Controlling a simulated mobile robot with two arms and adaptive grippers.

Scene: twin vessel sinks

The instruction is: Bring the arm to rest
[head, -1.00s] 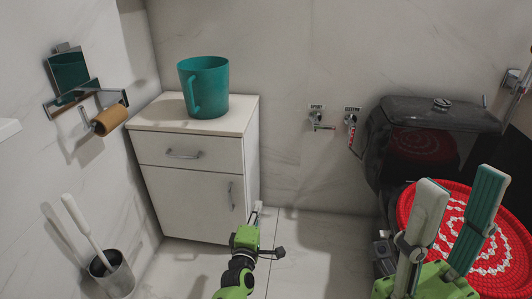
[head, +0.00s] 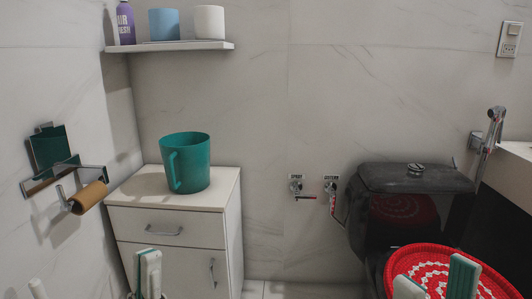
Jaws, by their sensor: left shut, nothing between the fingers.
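My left gripper (head: 148,270) shows at the bottom left of the head view, in front of the white cabinet. Its pale and green fingers point up and are together, with nothing between them. My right gripper (head: 435,279) is at the bottom right, in front of the red and white toilet cover. Its two fingers stand apart, with nothing seen held between them. Most of both arms is below the picture edge.
The white cabinet (head: 225,238) carries a teal mug (head: 187,163). A wall shelf (head: 190,46) holds two cups and a purple bottle. The dark toilet tank (head: 412,179) and red cover (head: 392,260) are at right. A paper holder (head: 87,197) is on the left wall.

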